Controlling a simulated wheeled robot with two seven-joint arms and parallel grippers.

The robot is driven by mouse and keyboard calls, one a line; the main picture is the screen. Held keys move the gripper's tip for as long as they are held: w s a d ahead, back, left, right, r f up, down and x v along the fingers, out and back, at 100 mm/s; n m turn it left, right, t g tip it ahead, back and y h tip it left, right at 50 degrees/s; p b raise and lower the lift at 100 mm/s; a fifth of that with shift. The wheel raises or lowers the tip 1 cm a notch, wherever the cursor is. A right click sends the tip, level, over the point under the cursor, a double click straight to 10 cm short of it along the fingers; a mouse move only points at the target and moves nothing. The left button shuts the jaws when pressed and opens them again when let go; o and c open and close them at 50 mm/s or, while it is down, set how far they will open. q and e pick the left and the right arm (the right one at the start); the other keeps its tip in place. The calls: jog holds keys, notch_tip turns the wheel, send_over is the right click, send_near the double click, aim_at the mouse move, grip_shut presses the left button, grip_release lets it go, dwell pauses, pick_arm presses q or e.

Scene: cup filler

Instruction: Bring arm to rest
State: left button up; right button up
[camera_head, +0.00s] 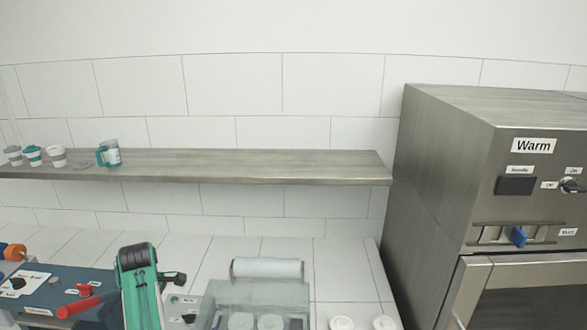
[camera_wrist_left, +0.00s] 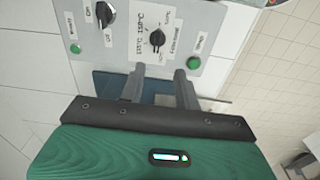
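My left arm (camera_head: 140,285), green and black, rises at the lower left of the head view, over the counter machines. Its dark gripper end (camera_head: 173,279) points right and shows only in part. In the left wrist view the two grey fingers of my left gripper (camera_wrist_left: 160,85) are apart with nothing between them. They point toward a grey control panel (camera_wrist_left: 125,45) with black knobs and green buttons. I cannot tell whether the fingertips touch the panel. My right gripper is in neither view.
A wall shelf (camera_head: 250,166) holds several cups and a teal-handled mug (camera_head: 111,153) at its left end. A blue machine (camera_head: 50,290) with a red handle stands lower left. A clear box (camera_head: 258,298) stands lower middle. A large steel oven (camera_head: 450,180) fills the right.

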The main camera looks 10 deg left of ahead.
pick_arm(q)
jog(key=s+d+f+m+t+y, duration=0.1)
jog(key=s+d+f+m, duration=0.15)
jog(key=s+m, duration=0.35)
jog(key=s+d+f+m+t+y, duration=0.15)
jog(key=s+f+m, duration=0.25)
jog(key=s, duration=0.5)
jog(key=s+d+r+m+h, duration=0.25)
jog(key=s+d+m, duration=0.75)
jog(key=s+d, duration=0.6)
notch_tip(320, 180, down, 39)
jog(key=s+b, duration=0.2)
jog(key=b, duration=0.5)
jog(key=s+a+f+g+b, duration=0.1)
jog(key=s+a+f+b, duration=0.1)
jog(key=s+f, duration=0.7)
jog(key=s+a+f+b, duration=0.2)
jog(key=s+f, duration=0.7)
jog(key=f, duration=0.7)
jog(key=shift+s+f+m+g+b, duration=0.15)
jog(key=shift+s+m+g+b, duration=0.25)
jog(key=shift+b, duration=0.35)
